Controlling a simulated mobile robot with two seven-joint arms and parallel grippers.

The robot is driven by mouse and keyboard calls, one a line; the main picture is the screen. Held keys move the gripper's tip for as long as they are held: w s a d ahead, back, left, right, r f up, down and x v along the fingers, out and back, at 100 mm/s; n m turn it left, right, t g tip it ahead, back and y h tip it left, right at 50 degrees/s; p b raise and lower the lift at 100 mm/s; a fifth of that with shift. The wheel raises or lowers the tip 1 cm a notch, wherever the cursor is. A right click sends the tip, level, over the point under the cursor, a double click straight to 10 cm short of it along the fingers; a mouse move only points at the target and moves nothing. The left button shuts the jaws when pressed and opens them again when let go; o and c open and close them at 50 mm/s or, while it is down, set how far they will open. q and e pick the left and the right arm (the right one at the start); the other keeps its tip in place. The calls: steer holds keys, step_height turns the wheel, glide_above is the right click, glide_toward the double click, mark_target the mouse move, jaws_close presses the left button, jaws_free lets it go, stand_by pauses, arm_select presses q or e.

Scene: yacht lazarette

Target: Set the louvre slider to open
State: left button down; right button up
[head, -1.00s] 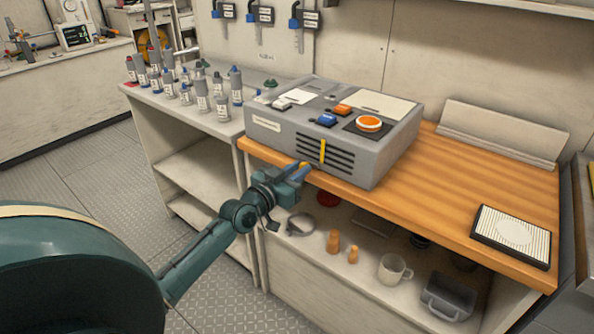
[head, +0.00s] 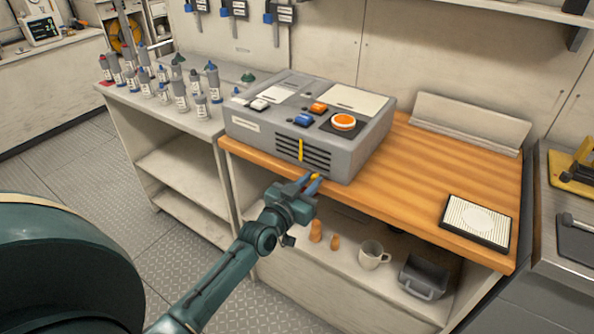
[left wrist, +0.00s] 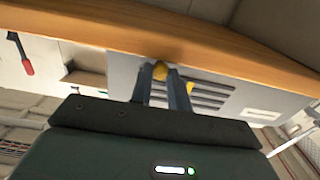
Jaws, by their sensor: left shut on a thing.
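The grey box (head: 245,142) on the wooden worktop has dark louvre slots (head: 318,161) in its front face. A fixed yellow upright strip (head: 301,149) crosses the slots; it also shows in the left wrist view (left wrist: 190,87). My left gripper (head: 313,180) is at the low front of the box, below the right part of the slots. Its blue-grey fingers are shut on a small yellow knob, apparently the louvre slider's (left wrist: 160,71), partly hidden between the fingertips. No open or closed marking is readable. My right gripper is not in view.
The worktop (head: 410,165) is clear right of the box, up to a striped panel (head: 476,219). Its front edge runs close to my left gripper. Below, a shelf holds a mug (head: 373,254) and a grey scoop (head: 423,277). Several bottles (head: 180,94) stand at left.

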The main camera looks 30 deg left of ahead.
arm_select(q)
steer(key=c, duration=1.3)
jaws_free()
steer(key=shift+c, duration=0.2)
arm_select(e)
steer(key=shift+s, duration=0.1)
arm_select(q)
steer(key=s+a, duration=0.1)
steer(key=s, duration=1.2)
